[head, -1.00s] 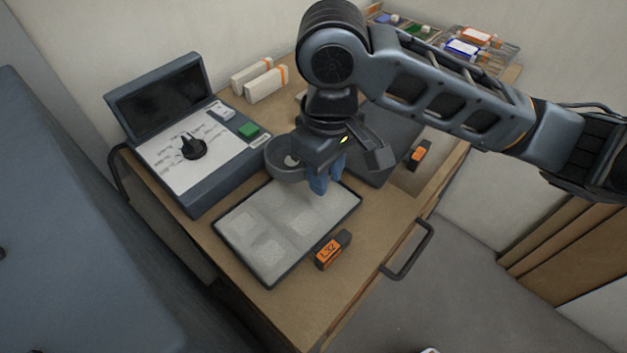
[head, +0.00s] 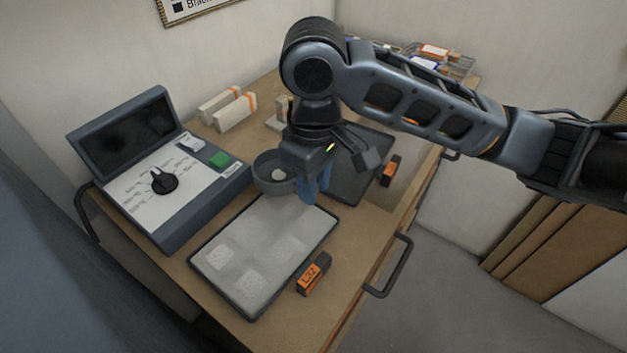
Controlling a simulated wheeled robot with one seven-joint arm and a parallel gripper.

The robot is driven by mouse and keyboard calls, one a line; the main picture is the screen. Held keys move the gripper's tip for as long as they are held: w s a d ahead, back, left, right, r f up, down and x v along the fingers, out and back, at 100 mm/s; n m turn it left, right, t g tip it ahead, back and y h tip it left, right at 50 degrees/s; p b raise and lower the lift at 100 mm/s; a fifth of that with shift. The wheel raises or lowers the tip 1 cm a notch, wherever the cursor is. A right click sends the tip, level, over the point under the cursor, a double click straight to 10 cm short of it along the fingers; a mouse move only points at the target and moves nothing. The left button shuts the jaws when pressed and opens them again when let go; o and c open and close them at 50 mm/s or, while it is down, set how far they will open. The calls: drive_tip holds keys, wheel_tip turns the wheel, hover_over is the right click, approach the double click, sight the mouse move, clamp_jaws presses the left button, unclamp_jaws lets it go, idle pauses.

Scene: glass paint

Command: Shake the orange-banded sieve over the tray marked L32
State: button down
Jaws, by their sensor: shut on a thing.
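My gripper (head: 313,192) is shut, its blue fingers pointing down, holding the sieve. The sieve (head: 270,185) is a dark grey round bowl to the left of the fingers, above the far end of the tray. A small pale patch shows inside it. I cannot make out an orange band on it. The tray (head: 222,290) is flat, with a dark rim and a pale grey, powdery-looking surface with several lighter square patches. The orange L32 marker (head: 313,273) stands on the bench by its right front side.
A control box (head: 158,185) with a dial, green button and dark screen stands to the left. Two pale blocks (head: 235,110) with orange ends lie behind. A second dark tray (head: 368,165) with an orange marker (head: 391,170) is to the right. A handle (head: 388,268) sticks out in front.

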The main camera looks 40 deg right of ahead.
drive_tip(key=shift+r+p, duration=1.2)
drive_tip(key=shift+r, duration=1.25)
drive_tip(key=shift+s, duration=0.1)
